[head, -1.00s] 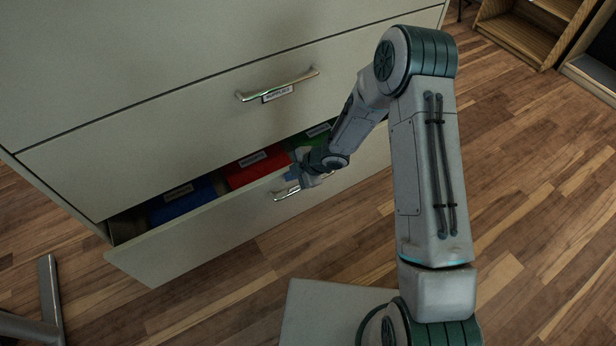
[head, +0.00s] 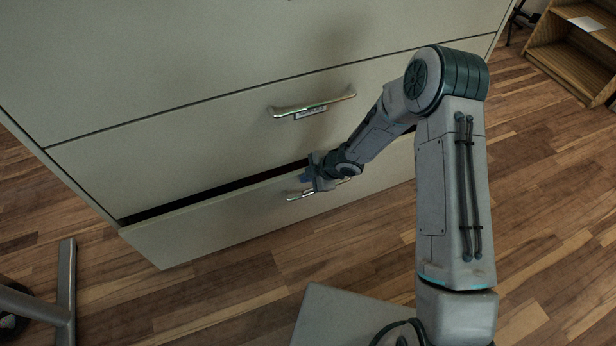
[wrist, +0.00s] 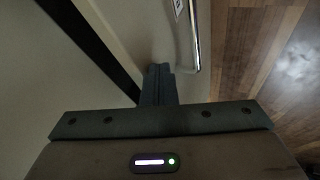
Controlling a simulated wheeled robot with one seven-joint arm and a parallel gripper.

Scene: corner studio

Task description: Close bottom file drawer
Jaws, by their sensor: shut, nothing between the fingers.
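The bottom file drawer (head: 215,226) of the grey-beige cabinet stands slightly open in the head view, with a narrow dark gap along its top. Its silver handle (head: 299,194) is partly hidden behind my gripper (head: 308,176). My gripper is shut and empty, at the top of the drawer front near the handle. In the wrist view, the fingers (wrist: 159,84) are together beside the handle (wrist: 190,38), over the drawer's top edge, with the dark gap (wrist: 95,45) to the left. Whether they touch the drawer front I cannot tell.
The drawer above (head: 200,135) is shut, with a silver handle (head: 313,105) and label. A metal chair leg (head: 66,290) is at lower left. A wooden shelf (head: 570,50) stands at upper right. Wood floor (head: 545,190) is clear on the right.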

